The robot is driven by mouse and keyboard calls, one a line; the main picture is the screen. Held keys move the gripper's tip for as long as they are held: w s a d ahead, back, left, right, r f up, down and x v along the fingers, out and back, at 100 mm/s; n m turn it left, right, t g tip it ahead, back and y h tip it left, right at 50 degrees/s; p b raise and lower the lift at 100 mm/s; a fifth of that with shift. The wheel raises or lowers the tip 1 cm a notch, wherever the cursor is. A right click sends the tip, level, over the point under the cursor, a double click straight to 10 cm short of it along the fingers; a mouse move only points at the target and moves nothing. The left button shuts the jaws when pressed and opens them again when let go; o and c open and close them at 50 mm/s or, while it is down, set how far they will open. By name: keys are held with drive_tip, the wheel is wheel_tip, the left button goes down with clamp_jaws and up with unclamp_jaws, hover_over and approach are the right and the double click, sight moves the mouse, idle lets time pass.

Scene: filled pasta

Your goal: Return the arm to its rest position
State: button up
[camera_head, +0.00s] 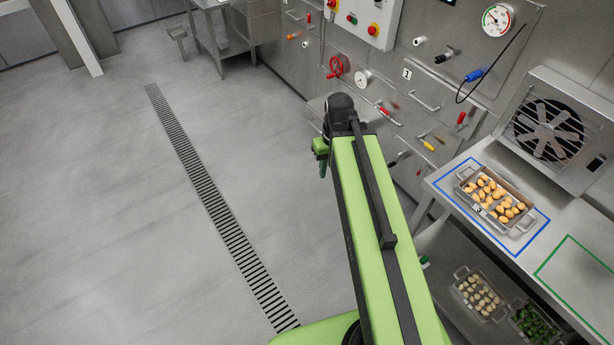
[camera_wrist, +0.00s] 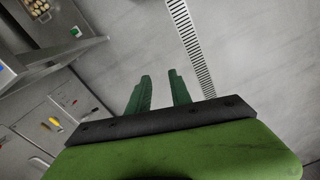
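My gripper shows in the wrist view (camera_wrist: 160,76) as two green fingers with a clear gap between them. Nothing is between the fingers, and below them is only grey floor. In the head view my green arm reaches up the middle of the picture, and part of my gripper (camera_head: 322,165) hangs at its far end, mostly hidden by the arm. It is over open floor, left of the steel machine panel and away from the worktop.
A steel worktop (camera_head: 446,190) at right bears a tray of filled pasta (camera_head: 466,189) inside a blue outline; a green outline beside it is empty. Lower trays (camera_head: 462,283) sit beneath. The panel (camera_head: 440,75) has protruding handles and a red wheel (camera_head: 336,66). Floor at left is clear.

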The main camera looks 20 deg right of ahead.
drive_tip(key=a, duration=0.8)
drive_tip(key=shift+s+a+m+h, duration=0.2)
drive_tip(key=shift+s+m+h, duration=0.1)
drive_tip(key=shift+s, duration=0.05)
drive_tip(key=shift+f, duration=0.1)
drive_tip(key=shift+f+b, duration=0.55)
drive_tip(key=shift+b, duration=0.1)
drive_tip(key=shift+d, duration=0.15)
